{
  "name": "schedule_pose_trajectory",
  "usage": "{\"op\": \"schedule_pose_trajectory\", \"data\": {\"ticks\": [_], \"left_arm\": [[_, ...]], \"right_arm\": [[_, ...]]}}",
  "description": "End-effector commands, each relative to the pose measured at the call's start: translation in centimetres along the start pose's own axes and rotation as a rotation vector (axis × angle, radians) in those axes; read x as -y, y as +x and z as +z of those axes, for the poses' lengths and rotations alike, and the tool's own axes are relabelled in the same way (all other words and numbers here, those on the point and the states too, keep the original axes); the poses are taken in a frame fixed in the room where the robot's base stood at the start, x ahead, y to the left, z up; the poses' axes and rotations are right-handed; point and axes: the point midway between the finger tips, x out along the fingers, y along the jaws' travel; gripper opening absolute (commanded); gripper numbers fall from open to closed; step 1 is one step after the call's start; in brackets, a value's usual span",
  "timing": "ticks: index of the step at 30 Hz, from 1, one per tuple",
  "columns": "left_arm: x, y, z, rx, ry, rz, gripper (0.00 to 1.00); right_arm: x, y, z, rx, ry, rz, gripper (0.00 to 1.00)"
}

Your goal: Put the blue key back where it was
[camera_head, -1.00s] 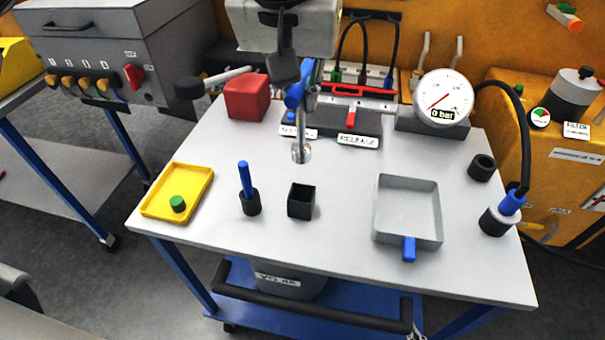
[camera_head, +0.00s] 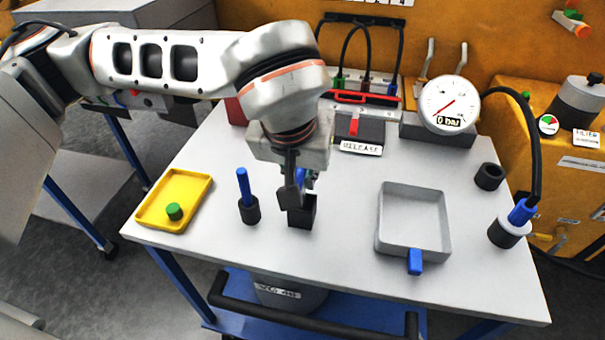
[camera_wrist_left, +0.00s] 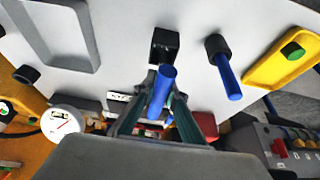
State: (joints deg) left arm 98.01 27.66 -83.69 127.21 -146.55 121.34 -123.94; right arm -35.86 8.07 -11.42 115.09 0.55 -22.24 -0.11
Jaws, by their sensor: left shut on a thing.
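My left gripper (camera_head: 298,188) is shut on the blue key and is low over the table, at the small square black box (camera_head: 303,215). The key's blue handle (camera_wrist_left: 162,88) shows between the fingers in the left wrist view, in line with the black box (camera_wrist_left: 165,42). In the head view only a bit of blue shows behind the fingers. The key's metal lower end is hidden; I cannot tell whether it is inside the box. My right gripper is not in view.
A blue rod (camera_head: 243,186) stands in a round black holder (camera_head: 250,212) left of the box. A yellow tray (camera_head: 150,218) with a green knob (camera_head: 174,211) is farther left. A grey square tray (camera_head: 446,225) is on the right. The pressure gauge (camera_head: 450,104) stands behind.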

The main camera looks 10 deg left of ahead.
Motion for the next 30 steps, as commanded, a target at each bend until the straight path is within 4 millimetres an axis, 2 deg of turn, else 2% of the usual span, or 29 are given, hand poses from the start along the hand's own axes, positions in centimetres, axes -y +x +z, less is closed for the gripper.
{"op": "schedule_pose_trajectory", "data": {"ticks": [9, 10, 12, 23, 26, 30], "left_arm": [[0.0, 0.2, 0.0, -0.003, 0.001, 0.001, 0.00], [0.0, 0.2, 0.1, -0.002, 0.001, 0.001, 0.14], [0.0, 0.1, 0.0, -0.002, 0.001, 0.001, 0.28], [0.0, -0.1, -0.1, -0.002, 0.000, 0.001, 0.28], [0.0, -0.8, -0.2, -0.006, 0.000, 0.001, 0.28], [0.0, -3.2, -0.3, -0.010, 0.002, 0.001, 0.28]], "right_arm": [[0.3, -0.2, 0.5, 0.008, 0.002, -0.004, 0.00], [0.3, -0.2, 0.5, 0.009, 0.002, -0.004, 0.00], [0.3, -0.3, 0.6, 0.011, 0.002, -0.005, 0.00], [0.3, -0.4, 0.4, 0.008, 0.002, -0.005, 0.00], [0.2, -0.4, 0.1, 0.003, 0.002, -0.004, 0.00], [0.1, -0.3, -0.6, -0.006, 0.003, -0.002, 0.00]]}}
